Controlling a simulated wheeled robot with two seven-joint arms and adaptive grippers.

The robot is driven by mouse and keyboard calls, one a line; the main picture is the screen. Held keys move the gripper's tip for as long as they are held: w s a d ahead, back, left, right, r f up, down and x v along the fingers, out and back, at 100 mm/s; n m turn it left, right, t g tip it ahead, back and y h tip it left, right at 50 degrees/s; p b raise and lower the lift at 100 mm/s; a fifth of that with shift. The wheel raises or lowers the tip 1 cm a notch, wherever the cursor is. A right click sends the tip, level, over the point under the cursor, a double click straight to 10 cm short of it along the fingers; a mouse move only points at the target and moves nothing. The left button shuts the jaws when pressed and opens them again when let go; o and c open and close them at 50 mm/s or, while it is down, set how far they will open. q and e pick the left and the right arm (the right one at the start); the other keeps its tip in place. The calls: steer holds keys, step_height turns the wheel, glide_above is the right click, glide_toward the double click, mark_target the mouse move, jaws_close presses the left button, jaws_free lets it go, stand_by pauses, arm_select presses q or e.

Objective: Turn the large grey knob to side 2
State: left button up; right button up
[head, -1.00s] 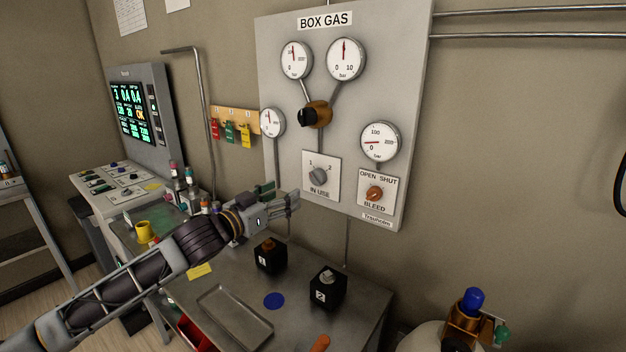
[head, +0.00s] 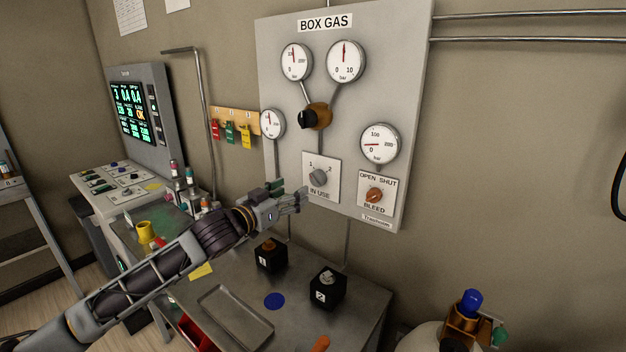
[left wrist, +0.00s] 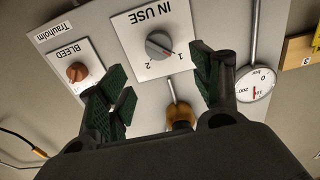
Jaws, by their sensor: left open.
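The large grey knob (head: 319,177) sits on a white square plate marked 1, 2 and IN USE on the grey wall panel. In the left wrist view the panel appears upside down, and the grey knob (left wrist: 159,45) has a red mark pointing towards 1. My left gripper (head: 299,198) is just below and left of the knob in the head view. In the left wrist view the left gripper (left wrist: 160,88) is open and empty, its green-padded fingers apart, with the knob showing beyond the gap. It appears clear of the knob. My right gripper is not in view.
An orange BLEED knob (head: 375,195) is right of the IN USE plate. A brass valve with a black handle (head: 308,119) is above it. Two black boxes (head: 271,256) (head: 327,289) and a metal tray (head: 235,318) stand on the bench below.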

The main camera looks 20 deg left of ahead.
mark_target(314, 179)
arm_select(q)
steer(key=shift+p+x, duration=0.6)
steer(key=shift+x, duration=1.9)
steer(key=shift+p+x, duration=0.5)
steer(key=shift+x, duration=1.5)
steer(key=shift+w+d, duration=0.25)
steer(key=shift+w, duration=0.4)
steer(key=shift+c, duration=0.4)
steer(key=c, duration=0.9)
steer(key=shift+c, duration=0.2)
